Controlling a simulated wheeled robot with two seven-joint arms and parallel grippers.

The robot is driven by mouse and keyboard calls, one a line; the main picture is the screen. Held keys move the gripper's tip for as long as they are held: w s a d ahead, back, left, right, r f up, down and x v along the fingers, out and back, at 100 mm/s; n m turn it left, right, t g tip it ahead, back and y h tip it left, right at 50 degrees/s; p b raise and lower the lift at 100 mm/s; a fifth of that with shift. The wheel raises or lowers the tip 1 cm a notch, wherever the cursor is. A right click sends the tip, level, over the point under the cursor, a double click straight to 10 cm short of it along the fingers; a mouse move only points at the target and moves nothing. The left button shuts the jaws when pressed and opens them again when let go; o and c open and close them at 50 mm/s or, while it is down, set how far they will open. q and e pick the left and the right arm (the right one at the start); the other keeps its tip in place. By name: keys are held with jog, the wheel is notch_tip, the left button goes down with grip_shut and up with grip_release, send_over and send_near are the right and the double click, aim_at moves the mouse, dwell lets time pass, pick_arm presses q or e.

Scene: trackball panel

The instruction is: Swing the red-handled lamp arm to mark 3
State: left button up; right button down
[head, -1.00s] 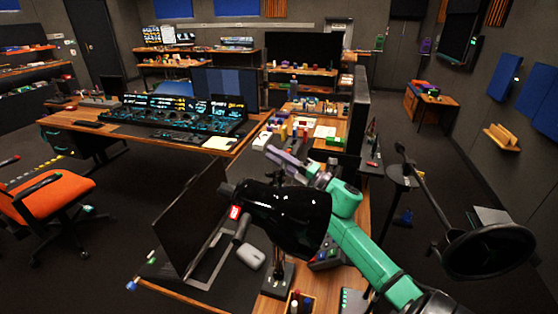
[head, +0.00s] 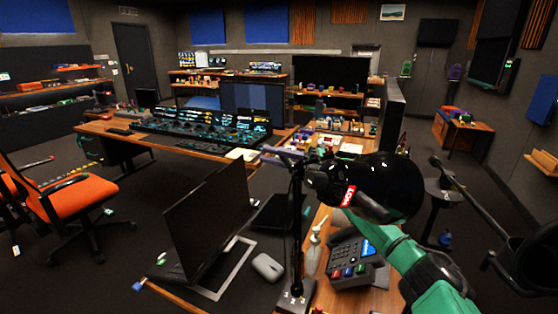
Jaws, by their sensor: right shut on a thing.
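A red patch with white marks (head: 348,195) shows near the narrow left end of the head. The exact grip is hidden. My left gripper is not in view.
A laptop (head: 205,220), a mouse (head: 267,267), a pump bottle (head: 313,250) and a desk phone (head: 350,260) are around the lamp base. A dark round-headed boom (head: 535,262) stands at the right edge. A console desk (head: 170,140) is behind.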

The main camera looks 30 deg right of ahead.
jog(key=shift+a+f+g, duration=0.1)
jog(key=shift+a+g, duration=0.15)
jog(key=shift+g, duration=0.15)
jog(key=c, duration=0.8)
grip_release()
jog(key=shift+o, duration=0.2)
jog(key=b+v, duration=0.5)
jog(key=v, duration=0.9)
jog(key=shift+d+f, duration=0.15)
jog(key=shift+f, duration=0.1)
jog(key=shift+y, duration=0.3)
